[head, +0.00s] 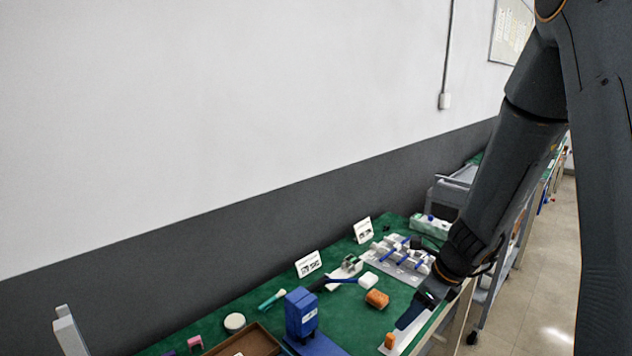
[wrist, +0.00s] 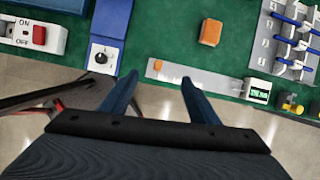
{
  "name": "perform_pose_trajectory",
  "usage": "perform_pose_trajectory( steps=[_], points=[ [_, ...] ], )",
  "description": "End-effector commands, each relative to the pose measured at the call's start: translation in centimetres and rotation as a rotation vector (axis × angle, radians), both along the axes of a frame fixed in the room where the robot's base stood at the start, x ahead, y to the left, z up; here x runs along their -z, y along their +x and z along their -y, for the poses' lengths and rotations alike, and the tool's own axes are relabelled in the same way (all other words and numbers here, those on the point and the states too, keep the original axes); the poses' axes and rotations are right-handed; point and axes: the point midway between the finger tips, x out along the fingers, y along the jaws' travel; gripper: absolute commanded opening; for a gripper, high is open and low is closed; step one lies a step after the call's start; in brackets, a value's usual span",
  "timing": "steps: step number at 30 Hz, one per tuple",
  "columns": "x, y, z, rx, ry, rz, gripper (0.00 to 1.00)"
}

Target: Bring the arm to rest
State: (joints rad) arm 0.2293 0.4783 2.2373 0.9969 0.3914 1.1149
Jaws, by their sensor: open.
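My gripper (wrist: 158,92) is open and empty in the wrist view, its two blue fingers spread apart with bare floor and the table's front edge beyond them. In the head view my gripper (head: 416,308) hangs at the front right edge of the green table (head: 257,320). A light grey strip (wrist: 205,80) with a small orange piece (wrist: 158,65) on it lies just past the fingers. The fingertips appear close to the strip, but I cannot tell whether they touch it.
An orange block (head: 377,299) lies on the table, with a blue device (head: 301,313) to its left. A grey rack with blue-handled parts (head: 398,257) stands behind my gripper. A brown tray (head: 262,341) sits at the near left. A grey cart (head: 487,283) stands right of the table.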

Motion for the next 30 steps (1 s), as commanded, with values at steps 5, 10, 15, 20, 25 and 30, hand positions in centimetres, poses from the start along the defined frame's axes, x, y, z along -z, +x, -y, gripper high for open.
perform_pose_trajectory(
  steps=[5,10,15,20,25,30],
  points=[
    [-0.7,-1.3,-1.0,-0.195,-0.061,0.029,0.55],
    [-1.5,-3.2,-2.0,-0.45,-0.14,0.067,0.55],
    [-2.5,-5.8,-3.1,-0.809,-0.244,0.114,0.55],
    [-3.7,-9.3,-3.8,-1.289,-0.376,0.173,0.55],
    [-4.8,-13.0,-3.8,-1.865,-0.521,0.224,0.55],
    [-5.2,-14.6,-3.5,-2.162,-0.587,0.237,0.55]
  ],
)
